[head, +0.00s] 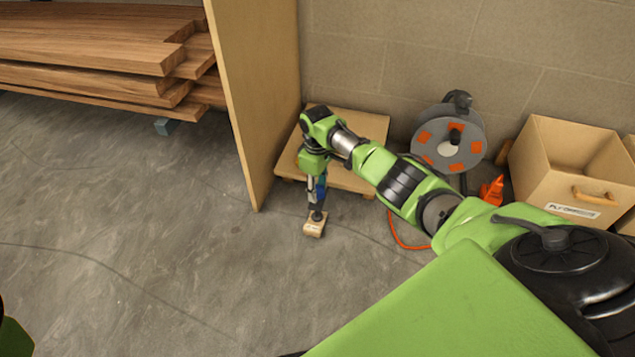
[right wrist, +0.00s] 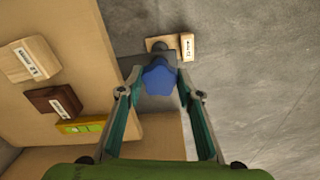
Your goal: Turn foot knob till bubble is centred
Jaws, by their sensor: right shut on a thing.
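A blue knob (right wrist: 159,79) sits between the fingertips of my right gripper (right wrist: 161,84) in the right wrist view, and the gripper is shut on it. In the head view, my right gripper (head: 317,193) points down beside the low wooden platform (head: 352,124). Past the knob is a dark grey foot part and a small pale wooden block (right wrist: 188,47) with a label; the block (head: 314,228) is on the floor in the head view. A yellow-green level (right wrist: 81,125) lies on the wooden surface; its bubble is too small to make out. My left gripper is not in view.
A tall wooden panel (head: 245,95) stands close left of my right gripper. Two labelled blocks, one pale (right wrist: 31,59) and one dark (right wrist: 53,102), lie beside the level. The floor at left is clear.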

